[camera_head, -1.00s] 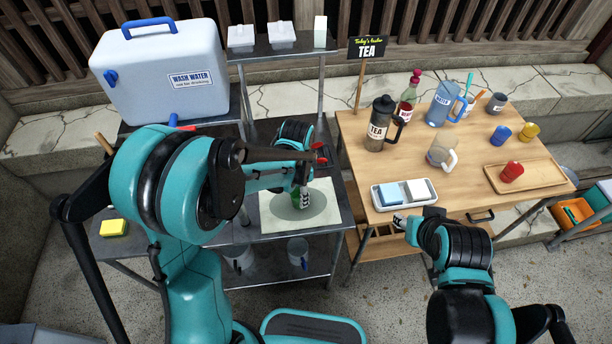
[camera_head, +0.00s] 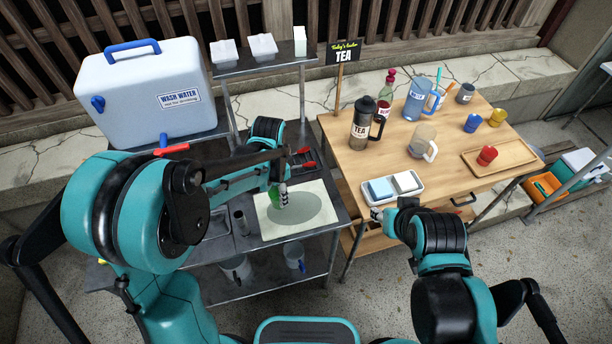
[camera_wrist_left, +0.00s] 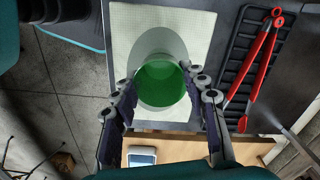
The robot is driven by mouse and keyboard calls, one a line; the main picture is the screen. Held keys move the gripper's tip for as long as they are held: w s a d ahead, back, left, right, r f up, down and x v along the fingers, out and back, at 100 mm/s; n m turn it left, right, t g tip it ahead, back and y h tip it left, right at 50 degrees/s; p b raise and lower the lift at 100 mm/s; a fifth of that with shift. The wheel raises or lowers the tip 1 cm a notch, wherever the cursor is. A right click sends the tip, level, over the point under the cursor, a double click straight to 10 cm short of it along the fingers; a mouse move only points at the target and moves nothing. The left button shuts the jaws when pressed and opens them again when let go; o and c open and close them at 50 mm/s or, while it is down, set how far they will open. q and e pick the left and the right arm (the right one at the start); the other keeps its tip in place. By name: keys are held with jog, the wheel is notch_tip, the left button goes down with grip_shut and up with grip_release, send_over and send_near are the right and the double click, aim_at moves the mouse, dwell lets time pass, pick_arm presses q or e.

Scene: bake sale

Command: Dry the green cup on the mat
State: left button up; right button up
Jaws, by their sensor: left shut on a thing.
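The green cup (camera_head: 274,197) is held in my left gripper (camera_head: 281,190), over the left back part of the pale mat (camera_head: 264,229). In the left wrist view the cup (camera_wrist_left: 160,83) sits between the two fingers of my left gripper (camera_wrist_left: 160,88), with the mat (camera_wrist_left: 127,28) beyond it. A grey oval patch shows on the mat under the cup. I cannot tell if the cup touches the mat. My right gripper (camera_head: 379,214) is by the front left of the wooden table; its fingers are too small to read.
Red-handled tongs (camera_wrist_left: 262,60) lie on a dark rack beside the mat. A white wash water tank (camera_head: 150,95) stands behind left. The wooden table (camera_head: 345,155) holds a tea flask (camera_head: 362,122), a blue pitcher (camera_head: 418,100), mugs and a sponge tray (camera_head: 376,201).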

pick_arm(q)
notch_tip(320, 180, up, 3)
jog(key=shift+d+f+p, duration=0.1)
jog(key=shift+f+p, duration=0.1)
jog(key=shift+p, duration=0.55)
jog(key=shift+r, duration=0.25)
